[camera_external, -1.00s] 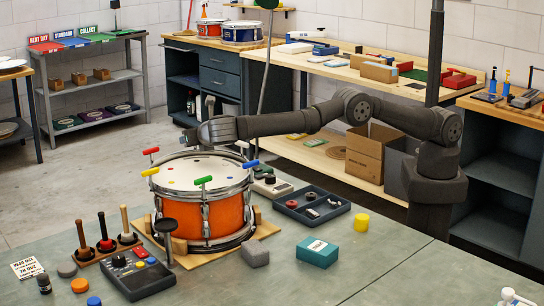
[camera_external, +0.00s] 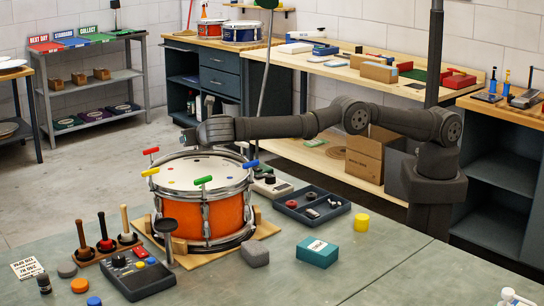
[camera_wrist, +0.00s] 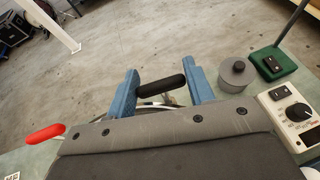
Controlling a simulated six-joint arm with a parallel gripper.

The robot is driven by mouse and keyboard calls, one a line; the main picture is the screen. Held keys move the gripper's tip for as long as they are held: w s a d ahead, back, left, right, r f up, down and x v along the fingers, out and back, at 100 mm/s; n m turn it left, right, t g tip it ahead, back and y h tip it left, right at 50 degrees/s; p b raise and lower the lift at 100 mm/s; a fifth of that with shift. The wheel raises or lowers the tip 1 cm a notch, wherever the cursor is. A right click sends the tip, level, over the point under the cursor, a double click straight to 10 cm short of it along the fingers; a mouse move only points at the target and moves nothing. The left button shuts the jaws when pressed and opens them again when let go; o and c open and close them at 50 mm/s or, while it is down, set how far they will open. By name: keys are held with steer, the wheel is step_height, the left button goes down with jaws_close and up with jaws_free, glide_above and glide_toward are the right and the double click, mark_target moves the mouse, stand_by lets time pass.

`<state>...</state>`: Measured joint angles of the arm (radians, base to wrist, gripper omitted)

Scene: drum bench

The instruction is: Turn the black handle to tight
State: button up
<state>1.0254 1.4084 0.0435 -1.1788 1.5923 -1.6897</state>
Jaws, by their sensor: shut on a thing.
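The orange drum (camera_external: 200,215) stands on a wooden base on the bench, with coloured handles around its rim. The black handle (camera_wrist: 162,86) shows in the wrist view as a short rounded bar, slanting up to the right. My gripper (camera_wrist: 163,88) has its blue fingers at either end of this bar, shut on it. A bit of the drum's rim shows under it. In the external view my wrist is above the far side of the drum, and the black handle and fingertips cannot be made out there. The red handle (camera_wrist: 43,133) is at lower left in the wrist view.
A lidded grey pot (camera_wrist: 237,76) stands right of the fingers, near a green stand (camera_wrist: 272,62) and a white device with a black knob (camera_wrist: 299,112). Red (camera_external: 151,151), green (camera_external: 203,180) and blue (camera_external: 250,164) handles stand up around the rim.

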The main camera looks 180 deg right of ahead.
steer(key=shift+w+a+r, duration=0.1)
steer(key=shift+w+r, duration=0.05)
steer(key=shift+w, duration=0.2)
stand_by(0.6)
steer(key=o, duration=0.9)
steer(key=shift+o, duration=0.3)
steer(key=shift+s, duration=0.15)
steer(key=shift+n+t+h, duration=0.3)
steer(key=shift+n+h, duration=0.2)
steer(key=shift+s+n+t+h, duration=0.15)
steer(key=shift+n+t+h, duration=0.35)
steer(key=shift+n, duration=0.1)
